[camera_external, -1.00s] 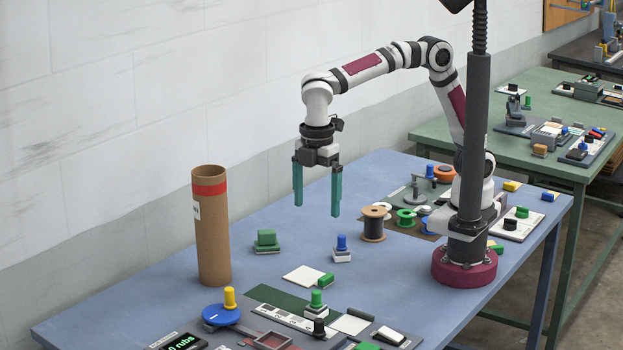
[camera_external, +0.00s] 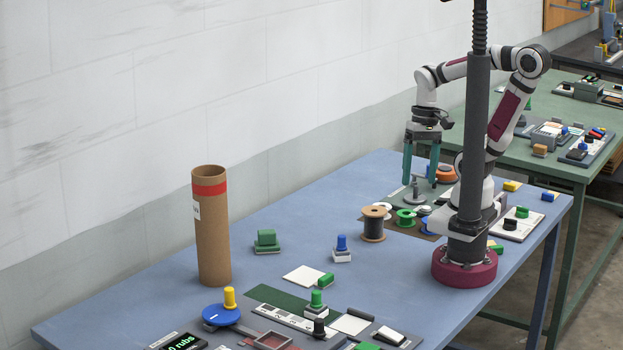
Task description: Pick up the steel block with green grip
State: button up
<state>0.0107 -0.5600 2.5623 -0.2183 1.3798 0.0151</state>
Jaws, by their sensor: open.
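A small grey-white block with an upright green knob (camera_external: 316,305) stands on the printed strip at the front of the blue table; it fits the steel block with green grip. My gripper (camera_external: 420,183) hangs fingers down over the back right of the table, above the grey-green fixture plate.
A tall cardboard tube (camera_external: 211,230) stands at left. A block with blue knob (camera_external: 341,249), a blue disc with yellow knob (camera_external: 220,315) and a brown spool (camera_external: 373,223) stand around the table. An orange-topped round piece (camera_external: 446,173) is right of my gripper. The table's back middle is clear.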

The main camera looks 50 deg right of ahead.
jog(key=shift+c, duration=1.1)
